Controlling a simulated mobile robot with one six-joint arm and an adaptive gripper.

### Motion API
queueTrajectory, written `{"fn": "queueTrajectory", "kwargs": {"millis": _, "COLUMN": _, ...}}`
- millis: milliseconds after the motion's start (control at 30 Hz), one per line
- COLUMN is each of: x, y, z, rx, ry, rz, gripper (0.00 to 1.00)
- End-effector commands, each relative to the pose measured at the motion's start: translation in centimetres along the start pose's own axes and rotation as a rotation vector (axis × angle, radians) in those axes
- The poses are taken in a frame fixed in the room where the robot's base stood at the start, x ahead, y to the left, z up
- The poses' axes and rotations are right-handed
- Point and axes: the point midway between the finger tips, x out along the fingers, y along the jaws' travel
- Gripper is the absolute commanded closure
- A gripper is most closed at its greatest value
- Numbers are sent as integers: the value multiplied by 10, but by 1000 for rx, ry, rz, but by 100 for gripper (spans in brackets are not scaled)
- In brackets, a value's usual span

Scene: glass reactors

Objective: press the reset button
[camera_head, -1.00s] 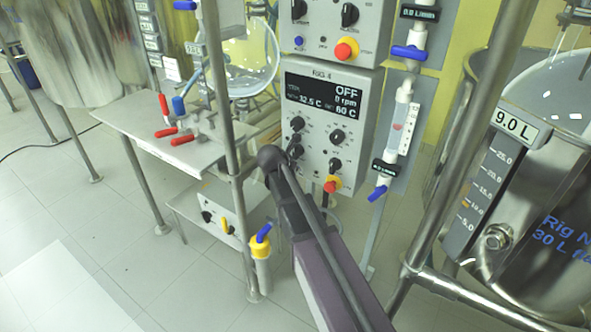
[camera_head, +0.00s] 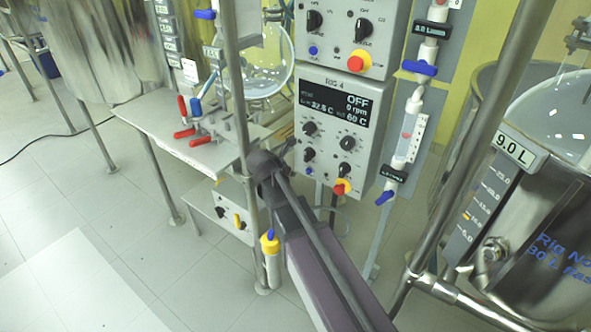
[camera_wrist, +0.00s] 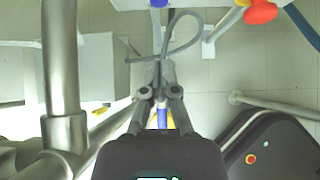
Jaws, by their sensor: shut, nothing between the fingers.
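The RIG 4 control box (camera_head: 337,125) stands in the middle of the head view. My gripper (camera_head: 287,148) is shut and empty, at the left edge of the RIG 4 box in the head view, partly behind my arm. I cannot tell its distance from the panel. In the wrist view the fingers (camera_wrist: 158,78) are together, and a blue part (camera_wrist: 159,3) shows at the top edge.
A steel upright (camera_head: 237,90) stands just left of my gripper. Flow tubes with blue valves (camera_head: 419,67) are right of the panel. A steel vessel (camera_head: 540,230) stands at right. Floor is clear at lower left.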

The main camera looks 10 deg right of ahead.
Motion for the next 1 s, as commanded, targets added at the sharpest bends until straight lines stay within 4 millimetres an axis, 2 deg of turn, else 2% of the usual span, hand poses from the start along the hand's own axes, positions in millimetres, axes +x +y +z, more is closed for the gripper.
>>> {"fn": "queueTrajectory", "kwargs": {"millis": 100, "x": -13, "y": 0, "z": 2, "rx": -1, "ry": 0, "rz": 1, "gripper": 100}}
{"fn": "queueTrajectory", "kwargs": {"millis": 300, "x": -21, "y": -1, "z": 1, "rx": 1, "ry": 0, "rz": 0, "gripper": 100}}
{"fn": "queueTrajectory", "kwargs": {"millis": 1000, "x": -21, "y": -1, "z": 1, "rx": 2, "ry": 0, "rz": -1, "gripper": 100}}
